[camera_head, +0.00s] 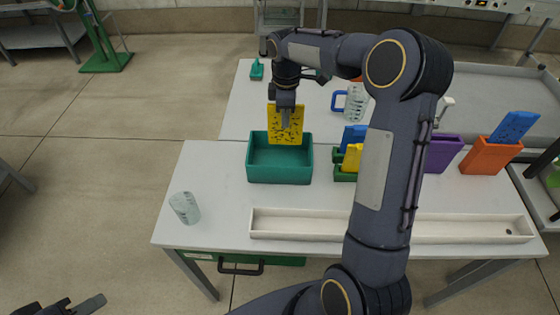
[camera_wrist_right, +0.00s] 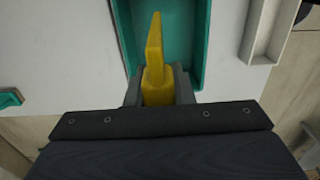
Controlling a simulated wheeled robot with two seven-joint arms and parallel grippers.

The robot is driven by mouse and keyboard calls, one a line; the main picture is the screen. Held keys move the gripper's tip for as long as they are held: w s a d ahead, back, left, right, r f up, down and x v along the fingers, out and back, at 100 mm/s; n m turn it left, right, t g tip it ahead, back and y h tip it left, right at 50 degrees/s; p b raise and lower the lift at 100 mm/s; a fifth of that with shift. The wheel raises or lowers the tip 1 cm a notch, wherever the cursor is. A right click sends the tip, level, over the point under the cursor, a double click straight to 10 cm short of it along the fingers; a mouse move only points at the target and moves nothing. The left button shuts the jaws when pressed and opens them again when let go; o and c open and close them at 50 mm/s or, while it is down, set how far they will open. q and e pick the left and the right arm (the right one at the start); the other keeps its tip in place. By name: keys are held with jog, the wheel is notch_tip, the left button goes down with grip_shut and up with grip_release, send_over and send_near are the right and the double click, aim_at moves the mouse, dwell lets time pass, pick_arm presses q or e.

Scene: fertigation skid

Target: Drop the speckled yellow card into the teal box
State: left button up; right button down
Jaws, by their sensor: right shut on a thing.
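The speckled yellow card (camera_head: 285,128) hangs upright from my right gripper (camera_head: 285,108), which is shut on its top edge. The teal box (camera_head: 280,179) is an open-topped bin on the white table; the card's lower part overlaps the box's back rim in the head view. In the right wrist view, the card (camera_wrist_right: 154,45) is seen nearly edge-on between the fingers of the right gripper (camera_wrist_right: 158,88), against the inside of the teal box (camera_wrist_right: 125,30). Only part of my left gripper (camera_head: 80,305) shows at the lower left, away from the table; its opening is unclear.
A long white tray (camera_head: 330,234) lies in front. Blue and yellow cards in a green holder, a purple bin (camera_head: 443,152) and an orange bin (camera_head: 490,156) holding a blue card stand to the right. A blue-handled jug (camera_head: 354,102) is behind.

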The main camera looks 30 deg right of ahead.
aim_at(286, 143)
notch_tip(286, 143, down, 2)
jog(key=shift+w+d+f+b, duration=0.1)
jog(key=shift+d+f+b, duration=0.05)
jog(key=shift+b, duration=0.15)
jog(key=shift+f+b, duration=0.3)
jog(key=shift+f, duration=0.05)
notch_tip(286, 143, down, 5)
jog(key=b, duration=0.4)
jog(key=shift+f, duration=0.15)
jog(key=c, duration=1.2)
grip_release()
jog(key=shift+o, duration=0.2)
jog(key=shift+r, duration=4)
